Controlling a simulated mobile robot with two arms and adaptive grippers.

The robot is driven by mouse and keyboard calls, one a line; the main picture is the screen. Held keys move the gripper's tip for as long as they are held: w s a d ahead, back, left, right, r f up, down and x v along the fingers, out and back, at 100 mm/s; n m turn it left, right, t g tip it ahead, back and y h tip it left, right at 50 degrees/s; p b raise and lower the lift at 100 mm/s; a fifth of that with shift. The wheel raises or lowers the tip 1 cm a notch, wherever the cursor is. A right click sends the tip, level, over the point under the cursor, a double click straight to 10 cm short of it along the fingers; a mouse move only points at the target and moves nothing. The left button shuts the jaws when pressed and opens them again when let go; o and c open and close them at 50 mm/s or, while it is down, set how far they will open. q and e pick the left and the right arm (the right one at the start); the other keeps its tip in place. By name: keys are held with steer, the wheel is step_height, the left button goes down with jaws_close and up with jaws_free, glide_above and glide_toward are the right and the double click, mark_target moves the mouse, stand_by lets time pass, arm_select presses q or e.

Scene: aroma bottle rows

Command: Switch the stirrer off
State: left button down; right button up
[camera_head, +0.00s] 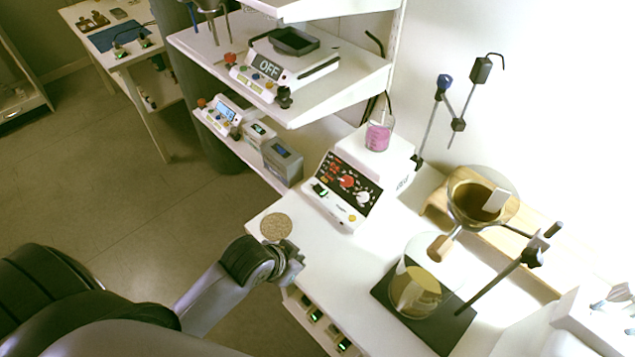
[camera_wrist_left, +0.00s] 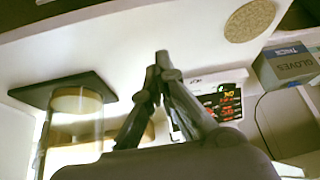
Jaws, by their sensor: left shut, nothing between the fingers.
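The stirrer (camera_head: 345,190) is a white device with a sloped black front panel, red displays, a red knob and a white knob. A glass vessel of pink liquid (camera_head: 378,135) stands on its top plate. In the left wrist view the stirrer panel (camera_wrist_left: 226,104) shows lit red and green digits behind the fingers. My left gripper (camera_head: 294,266) is at the bench's front edge, nearer to me than the stirrer and apart from it. Its fingers (camera_wrist_left: 163,62) are closed together and empty. My right gripper is in neither view.
A round cork mat (camera_head: 276,226) lies left of the stirrer. To the right, a glass beaker (camera_head: 416,290) stands on a black stand base (camera_head: 449,325) below a funnel (camera_head: 480,200). A shelf above holds a device reading OFF (camera_head: 268,68). Grey boxes (camera_head: 283,162) stand beside the stirrer.

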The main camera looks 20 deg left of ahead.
arm_select(q)
steer(key=w+a+r+t, duration=0.1)
steer(key=w+a+r, duration=0.2)
steer(key=w, duration=0.6)
steer(key=w+a+r+m+t+h, duration=0.1)
steer(key=w+a+r+t, duration=0.1)
steer(key=w, duration=0.8)
steer(key=a+r, duration=0.1)
steer(key=a, duration=0.1)
steer(key=shift+a+r+m+t, duration=0.3)
steer(key=shift+a+r, duration=0.05)
steer(key=shift+a, duration=0.05)
steer(key=shift+w, duration=0.1)
steer(key=p, duration=0.1)
glide_above(318, 192)
step_height(318, 192, down, 7)
steer(key=shift+d, duration=0.15)
step_height(318, 192, down, 2)
steer(key=shift+f, duration=0.2)
steer(key=shift+a+f, duration=0.25)
steer(key=shift+f, duration=0.55)
